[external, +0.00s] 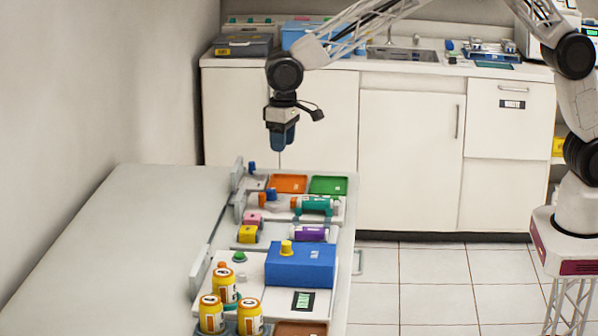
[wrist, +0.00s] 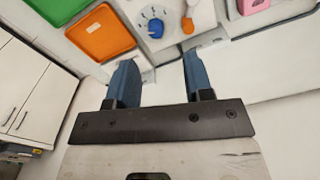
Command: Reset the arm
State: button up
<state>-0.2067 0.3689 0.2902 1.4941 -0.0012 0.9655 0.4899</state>
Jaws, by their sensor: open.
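My gripper (external: 282,138) hangs pointing down from my arm, in the air above the far end of the bench (external: 150,215). In the wrist view its two blue fingers (wrist: 158,78) are apart with nothing between them. An orange tray (external: 288,184) and a green tray (external: 328,185) lie below it on the bench. In the wrist view the orange tray (wrist: 100,35) and green tray (wrist: 22,18) show at the upper left, apart from the fingers.
A blue box (external: 300,264) with a yellow knob, several yellow jars (external: 223,285) and small coloured parts crowd the bench's right side. Its left side is bare. White cabinets (external: 410,140) with a sink stand behind. Tiled floor (external: 430,285) separates bench and my base.

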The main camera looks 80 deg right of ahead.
jog(key=s+d+r, duration=0.4)
jog(key=s+r, duration=0.2)
jog(key=s, duration=0.4)
jog(key=s+d+r+n+t, duration=0.1)
jog(key=s+d+r, duration=0.45)
jog(key=s, duration=0.45)
jog(key=s+d+r, duration=0.4)
jog(key=s+r, duration=0.2)
jog(key=s, duration=0.3)
jog(key=s+d+f+n, duration=0.1)
jog(key=s+d, duration=0.2)
jog(key=s, duration=1.2)
jog(key=s+d+f+n+t, duration=0.1)
jog(key=s+d+f, duration=0.1)
jog(key=s, duration=1.4)
jog(key=shift+s+d+f, duration=0.15)
jog(key=shift+s+d, duration=0.1)
jog(key=shift+d, duration=0.15)
jog(key=shift+c, duration=0.3)
